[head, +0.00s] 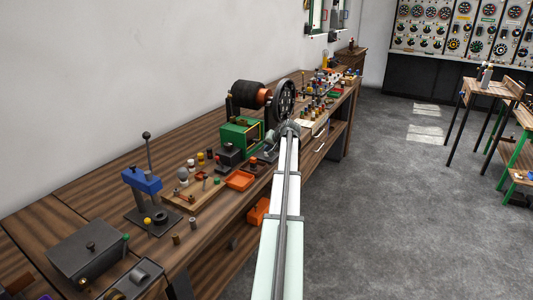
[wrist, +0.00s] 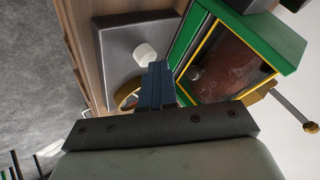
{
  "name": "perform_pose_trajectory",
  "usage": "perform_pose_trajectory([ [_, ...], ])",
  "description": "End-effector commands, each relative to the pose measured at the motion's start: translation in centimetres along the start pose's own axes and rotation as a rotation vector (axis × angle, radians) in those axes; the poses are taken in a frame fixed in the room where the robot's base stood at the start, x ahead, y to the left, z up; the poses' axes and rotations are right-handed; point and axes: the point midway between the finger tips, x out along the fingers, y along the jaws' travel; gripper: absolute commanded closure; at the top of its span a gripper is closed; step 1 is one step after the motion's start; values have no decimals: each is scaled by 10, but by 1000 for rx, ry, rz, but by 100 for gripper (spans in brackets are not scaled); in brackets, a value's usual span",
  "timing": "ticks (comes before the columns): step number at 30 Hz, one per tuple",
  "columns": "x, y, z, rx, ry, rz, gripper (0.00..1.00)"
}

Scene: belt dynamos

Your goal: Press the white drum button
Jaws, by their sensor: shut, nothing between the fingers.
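The white drum button (wrist: 145,53) is a short white cylinder on a grey housing (wrist: 117,42) in the wrist view. My gripper (wrist: 158,68) is shut and empty, with its dark fingertips just below and right of the button in that picture. A gap shows between tips and button in the picture, but I cannot judge the depth. In the head view my gripper (head: 268,153) is small, low over the bench beside the green machine. I cannot make out the white button there.
A green frame with yellow edging (wrist: 205,42) stands close right of the fingers in the wrist view. In the head view, a large dark roller (head: 250,94) and spoked wheel (head: 284,99) stand behind. An orange tray (head: 240,180) and small parts crowd the bench.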

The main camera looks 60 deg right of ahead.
Motion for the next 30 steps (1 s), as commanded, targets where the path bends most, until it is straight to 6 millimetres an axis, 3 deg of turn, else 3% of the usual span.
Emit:
perform_pose_trajectory([
  [18,-36,-26,-27,0,6,-2,100],
  [30,-39,-28,-29,1,6,-3,100],
])
